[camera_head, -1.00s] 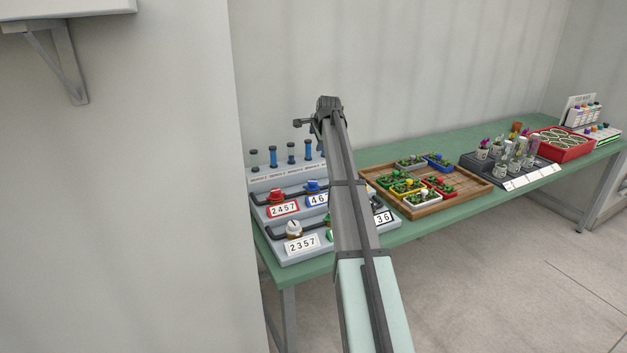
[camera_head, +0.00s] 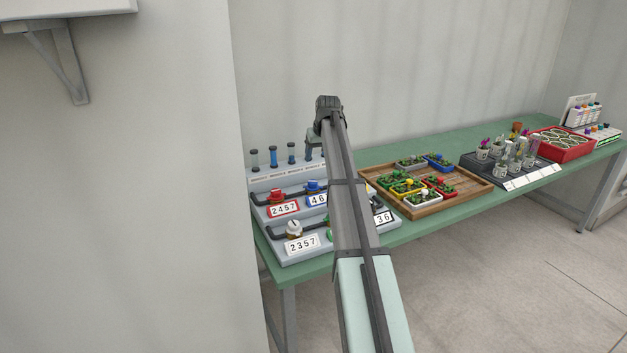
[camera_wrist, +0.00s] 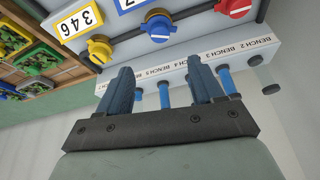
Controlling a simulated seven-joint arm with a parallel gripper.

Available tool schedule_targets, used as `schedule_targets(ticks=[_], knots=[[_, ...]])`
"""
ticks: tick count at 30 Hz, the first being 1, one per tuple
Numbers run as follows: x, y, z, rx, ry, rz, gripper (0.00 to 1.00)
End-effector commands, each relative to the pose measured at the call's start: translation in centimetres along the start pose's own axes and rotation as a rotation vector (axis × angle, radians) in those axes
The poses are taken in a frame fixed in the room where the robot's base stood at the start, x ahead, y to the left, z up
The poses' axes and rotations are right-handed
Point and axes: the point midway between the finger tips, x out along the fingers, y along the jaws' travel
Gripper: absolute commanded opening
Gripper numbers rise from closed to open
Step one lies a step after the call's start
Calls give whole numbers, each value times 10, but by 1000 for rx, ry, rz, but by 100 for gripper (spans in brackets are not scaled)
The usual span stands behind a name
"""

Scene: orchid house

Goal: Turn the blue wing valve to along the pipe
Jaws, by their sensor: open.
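The blue wing valve (camera_head: 313,187) sits on the upper step of the grey valve panel (camera_head: 264,226), on a dark pipe, above a partly hidden number label. In the wrist view the blue valve (camera_wrist: 159,27) lies beyond my fingertips, roughly centred between them, between a yellow valve and a red valve. I cannot tell exactly how its wing is turned against the pipe. My gripper (camera_wrist: 159,64) is open and empty, its two fingers apart and not touching the valve. In the head view my gripper (camera_head: 314,143) hangs above the back of the panel, partly hidden by my arm.
Close neighbours are the red valve (camera_wrist: 234,6) and yellow valve (camera_wrist: 99,48). Blue-filled tubes (camera_wrist: 226,80) stand behind the valves, near my fingers. A white valve (camera_head: 293,228) is on the lower step. A wooden tray (camera_head: 440,208) of seedlings stands right of the panel.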

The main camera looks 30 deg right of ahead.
Motion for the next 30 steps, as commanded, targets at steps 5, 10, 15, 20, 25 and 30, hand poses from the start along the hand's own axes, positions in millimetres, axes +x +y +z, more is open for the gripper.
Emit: schedule_targets(ticks=[5, 10, 15, 20, 25, 30], knots=[[3, 0, 0, -59, 1, 0, 67], [20, 0, 0, -61, 0, -1, 67], [49, 0, -1, -59, -1, -1, 67], [77, 0, -1, -59, 0, 0, 67], [105, 0, -1, -58, 0, 0, 67], [125, 0, -1, -58, 2, 0, 67]])
